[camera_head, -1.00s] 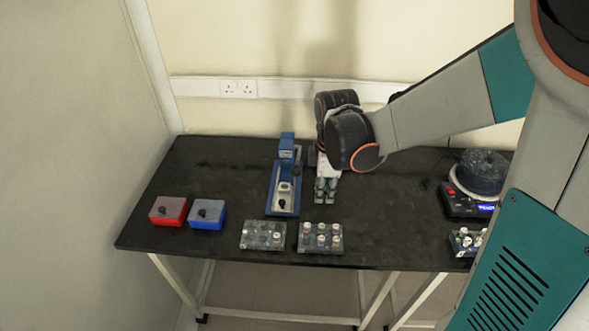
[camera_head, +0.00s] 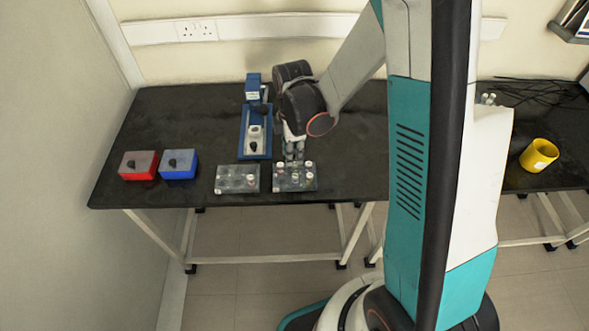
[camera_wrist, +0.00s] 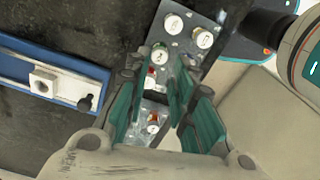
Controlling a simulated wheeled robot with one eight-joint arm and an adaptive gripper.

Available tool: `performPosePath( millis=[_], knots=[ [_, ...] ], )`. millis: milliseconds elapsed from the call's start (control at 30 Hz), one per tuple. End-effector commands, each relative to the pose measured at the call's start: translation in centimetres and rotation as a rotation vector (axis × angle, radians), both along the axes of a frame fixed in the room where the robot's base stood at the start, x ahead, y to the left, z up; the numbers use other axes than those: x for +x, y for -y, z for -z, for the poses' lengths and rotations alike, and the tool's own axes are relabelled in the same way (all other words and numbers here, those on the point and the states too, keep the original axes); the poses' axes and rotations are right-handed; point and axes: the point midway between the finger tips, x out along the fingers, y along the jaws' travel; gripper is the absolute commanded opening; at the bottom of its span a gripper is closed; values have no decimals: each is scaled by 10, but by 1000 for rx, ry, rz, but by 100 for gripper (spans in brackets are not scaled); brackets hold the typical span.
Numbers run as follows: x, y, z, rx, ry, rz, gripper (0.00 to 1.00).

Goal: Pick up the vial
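Several white-capped vials stand in the right-hand grey rack (camera_head: 311,184); this rack also shows in the wrist view (camera_wrist: 184,48). My gripper (camera_head: 294,156) points down at the back edge of this rack. In the wrist view my gripper (camera_wrist: 162,108) has its green-padded fingers apart. A vial with a white cap (camera_wrist: 152,127) and a vial with red on it (camera_wrist: 151,80) show in the gap between the fingers. I cannot tell whether any finger touches a vial. The fingers hide part of the rack.
A second grey rack (camera_head: 236,180) stands just left. A blue device (camera_head: 252,90) stands behind, close to my gripper. A red box (camera_head: 138,166) and a blue box (camera_head: 179,165) sit at the left. A yellow cup (camera_head: 539,155) is far right.

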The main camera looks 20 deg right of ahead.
Motion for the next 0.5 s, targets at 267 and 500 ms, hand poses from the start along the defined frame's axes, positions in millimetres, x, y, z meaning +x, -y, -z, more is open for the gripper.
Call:
performPosePath(
  millis=[267, 500],
  knots=[
    [1, 6, 38, 0, 0, 1, 23],
    [1, 5, 49, 0, 0, 0, 23]
  ],
)
